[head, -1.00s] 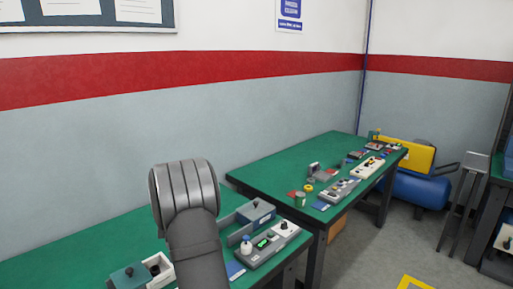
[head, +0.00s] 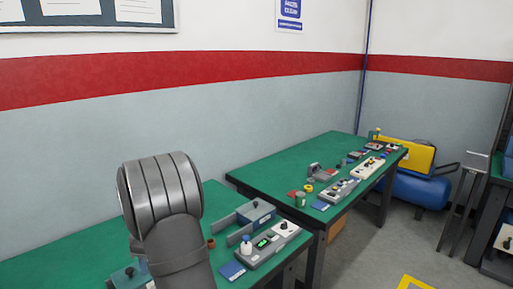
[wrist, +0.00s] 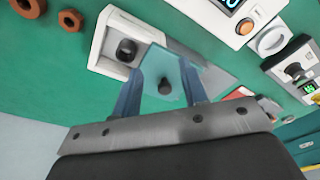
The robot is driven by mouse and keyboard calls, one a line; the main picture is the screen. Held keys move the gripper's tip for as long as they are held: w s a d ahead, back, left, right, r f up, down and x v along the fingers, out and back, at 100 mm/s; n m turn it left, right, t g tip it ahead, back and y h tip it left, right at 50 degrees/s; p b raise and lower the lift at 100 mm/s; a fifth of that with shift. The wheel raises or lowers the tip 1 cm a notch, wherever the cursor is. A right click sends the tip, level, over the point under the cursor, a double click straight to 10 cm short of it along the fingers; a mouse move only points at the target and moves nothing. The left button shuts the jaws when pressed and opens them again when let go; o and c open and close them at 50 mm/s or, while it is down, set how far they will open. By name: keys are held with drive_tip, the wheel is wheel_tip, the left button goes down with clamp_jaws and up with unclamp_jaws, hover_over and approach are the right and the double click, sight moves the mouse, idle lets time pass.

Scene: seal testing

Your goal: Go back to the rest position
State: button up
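In the wrist view, my gripper (wrist: 162,95) has two blue fingers set apart. A teal lid or block with a black knob (wrist: 165,86) shows between and beyond them, with gaps at both sides of the knob. It appears to lie below the fingers, and no contact is visible. In the head view, my grey arm fills the lower left and hides the gripper. Part of the teal piece (head: 123,277) shows at the bottom beside the arm.
A pale fixture with a dark round opening (wrist: 123,52) stands beside the teal piece. Brown rings (wrist: 70,19) lie on the green bench (head: 60,255). A grey-blue box fixture (head: 257,212) and a panel with a green display (head: 264,242) stand right of my arm. Open air lies above the bench.

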drive_tip(key=s+a+f+m, duration=0.4)
drive_tip(key=s+a, duration=0.7)
drive_tip(key=a, duration=0.2)
drive_tip(key=shift+a+m+t, duration=0.2)
drive_tip(key=shift+m+t, duration=0.1)
drive_tip(key=shift+t, duration=0.1)
drive_tip(key=shift+s, duration=0.1)
